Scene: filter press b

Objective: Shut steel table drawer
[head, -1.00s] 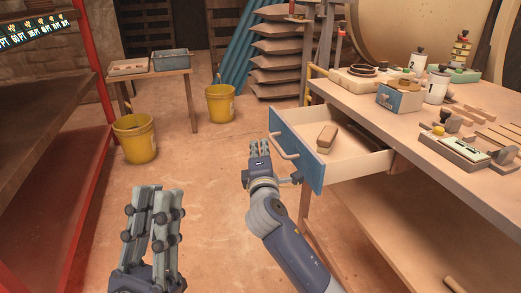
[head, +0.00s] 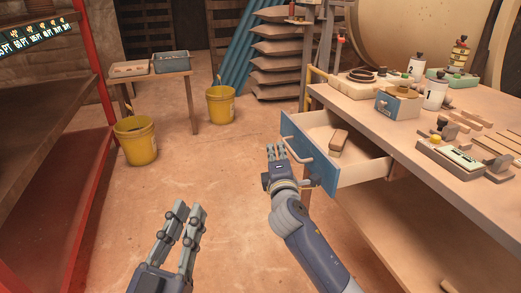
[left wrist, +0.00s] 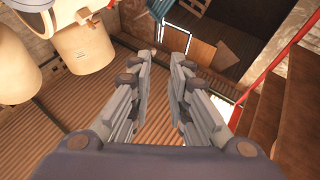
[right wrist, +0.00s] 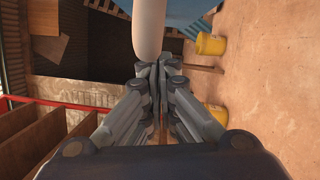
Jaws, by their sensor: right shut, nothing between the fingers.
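The steel table (head: 440,128) has a blue-fronted drawer (head: 309,158) pulled partly out, its pale inside visible. A wooden-backed brush or block (head: 339,141) lies in it. The drawer's pale bar handle (head: 296,151) also shows large in the right wrist view (right wrist: 149,28). My right gripper (head: 276,151) is shut and empty, just left of the drawer front beside the handle; I cannot tell whether it touches. It also shows in the right wrist view (right wrist: 157,68). My left gripper (head: 190,210) is open and empty, low over the floor; its fingers are apart in the left wrist view (left wrist: 161,60).
The tabletop holds a small blue-fronted box (head: 398,104), white bottles (head: 434,94) and a tray (head: 450,158). Yellow buckets (head: 136,141) and a small table (head: 158,75) stand behind. A red-framed shelf (head: 92,80) is at left. The floor between is clear.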

